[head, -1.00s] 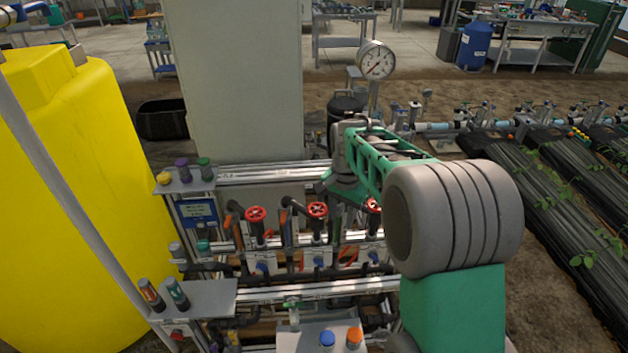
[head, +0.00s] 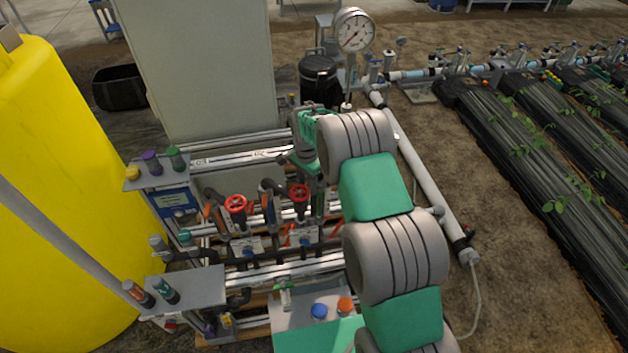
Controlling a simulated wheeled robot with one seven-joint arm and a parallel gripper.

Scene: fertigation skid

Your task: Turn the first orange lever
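The skid carries slim orange levers among its pipes. The leftmost orange lever (head: 207,212) stands left of the left red handwheel (head: 236,205). Another orange lever (head: 284,240) shows lower down, between the two visible red handwheels. Other levers to the right are hidden behind my arm. My gripper (head: 298,164) hangs above the skid's rear rail, behind and above the right red handwheel (head: 299,193). It is apart from the leftmost lever. Its fingers are small and partly covered by my arm, so their opening does not show.
A yellow tank (head: 60,200) stands at left. A grey cabinet (head: 210,70) is behind the skid. A pressure gauge (head: 354,32) rises behind my arm. Shelves with coloured knobs (head: 185,290) edge the skid's left side. A white pipe (head: 425,180) runs at right.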

